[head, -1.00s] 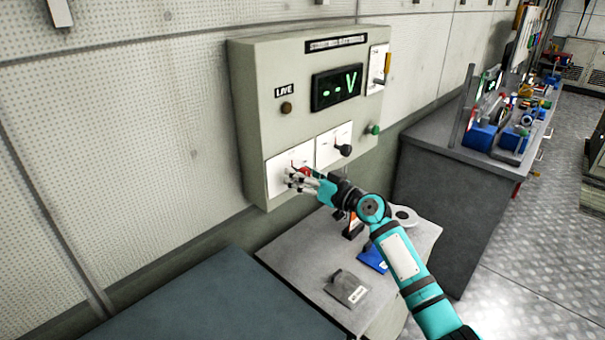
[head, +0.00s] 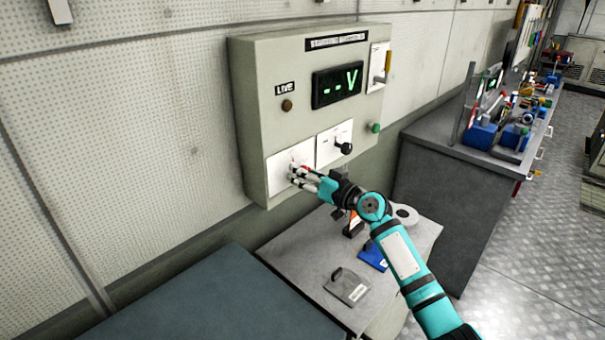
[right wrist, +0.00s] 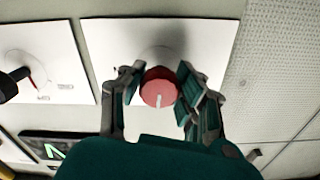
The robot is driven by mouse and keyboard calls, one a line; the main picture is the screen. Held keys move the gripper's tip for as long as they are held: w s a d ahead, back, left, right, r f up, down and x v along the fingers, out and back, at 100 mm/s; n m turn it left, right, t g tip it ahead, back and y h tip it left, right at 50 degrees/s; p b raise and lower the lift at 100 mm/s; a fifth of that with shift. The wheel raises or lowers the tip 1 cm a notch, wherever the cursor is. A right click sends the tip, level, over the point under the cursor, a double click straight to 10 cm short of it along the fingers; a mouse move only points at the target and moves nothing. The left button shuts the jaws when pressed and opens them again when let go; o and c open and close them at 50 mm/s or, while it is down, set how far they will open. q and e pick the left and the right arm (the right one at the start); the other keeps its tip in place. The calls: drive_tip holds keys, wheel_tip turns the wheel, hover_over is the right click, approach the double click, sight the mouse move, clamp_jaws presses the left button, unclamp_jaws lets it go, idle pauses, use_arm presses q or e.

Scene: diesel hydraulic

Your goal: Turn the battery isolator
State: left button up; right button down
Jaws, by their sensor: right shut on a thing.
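The battery isolator is a red round knob (right wrist: 160,88) with a white pointer mark, on a white plate (right wrist: 110,40) in the right wrist view. In the head view its plate (head: 278,178) is at the lower left of the beige wall panel (head: 255,90), and the knob is mostly hidden by my fingers. My right gripper (right wrist: 160,92) has its two fingers on either side of the knob and is shut on it; it also shows in the head view (head: 300,174). My left gripper is not in view.
A black-handled switch (head: 343,148) is just right of the isolator. The panel also has a display (head: 337,86), a brown LIVE lamp (head: 287,105) and a green button (head: 374,127). Below, a grey table (head: 310,262) holds a grey tag (head: 347,287) and a blue item (head: 373,256).

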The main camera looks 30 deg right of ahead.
drive_tip(key=m, duration=0.8)
drive_tip(key=shift+r+p, duration=0.1)
drive_tip(key=shift+p, duration=0.2)
drive_tip(key=m+p, duration=0.1)
drive_tip(key=m, duration=0.3)
drive_tip(key=shift+r+p, duration=0.1)
drive_tip(key=shift+p, duration=0.2)
drive_tip(key=shift+m+p, duration=1)
drive_tip(key=shift+m, duration=1.5)
drive_tip(key=c, duration=2.1)
unclamp_jaws()
drive_tip(key=o, duration=1.2)
drive_tip(key=shift+s, duration=0.1)
drive_tip(key=shift+o, duration=0.2)
drive_tip(key=v, duration=1.2)
